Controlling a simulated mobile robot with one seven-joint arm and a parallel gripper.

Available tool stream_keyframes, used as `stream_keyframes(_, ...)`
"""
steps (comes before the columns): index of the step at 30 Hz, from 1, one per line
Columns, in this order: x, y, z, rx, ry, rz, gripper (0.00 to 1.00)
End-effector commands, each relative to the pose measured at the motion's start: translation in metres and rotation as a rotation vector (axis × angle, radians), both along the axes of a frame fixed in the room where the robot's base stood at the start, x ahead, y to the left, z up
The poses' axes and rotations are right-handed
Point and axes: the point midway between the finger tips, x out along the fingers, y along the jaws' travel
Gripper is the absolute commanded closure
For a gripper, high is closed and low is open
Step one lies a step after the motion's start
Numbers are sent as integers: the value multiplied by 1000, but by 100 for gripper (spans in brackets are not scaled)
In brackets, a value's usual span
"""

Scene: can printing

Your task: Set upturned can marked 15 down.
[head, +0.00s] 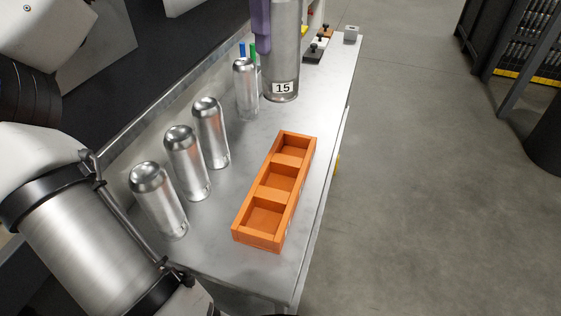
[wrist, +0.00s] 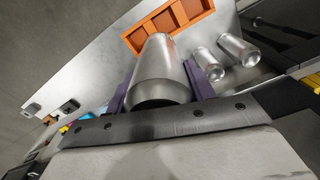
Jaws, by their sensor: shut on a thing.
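The can marked 15 (head: 281,62) is a tall silver cylinder at the back of the bench in the head view, its label near its lower end. Its top is cut off by the frame. My gripper (wrist: 158,88) is shut on this can; the can also shows between the purple fingers in the wrist view (wrist: 159,62). One purple finger (head: 261,28) shows left of the can in the head view; the other is hidden there. The can looks upright, at or just above the bench top (head: 222,228). I cannot tell whether it touches.
Several domed silver cans stand in a row along the bench's left side, the nearest one (head: 158,200) at the front. An orange tray (head: 240,236) with three empty compartments lies to their right. Small blocks (head: 314,54) and a grey box (head: 351,33) sit at the far end.

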Motion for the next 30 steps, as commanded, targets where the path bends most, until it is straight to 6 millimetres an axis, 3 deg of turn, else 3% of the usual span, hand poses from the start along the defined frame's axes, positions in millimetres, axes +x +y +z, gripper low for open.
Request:
stream_keyframes(5,-22,1,-17,12,2,-66,68)
stream_keyframes(21,-23,0,-144,13,1,-66,68)
stream_keyframes(30,-23,0,-176,13,1,-65,68)
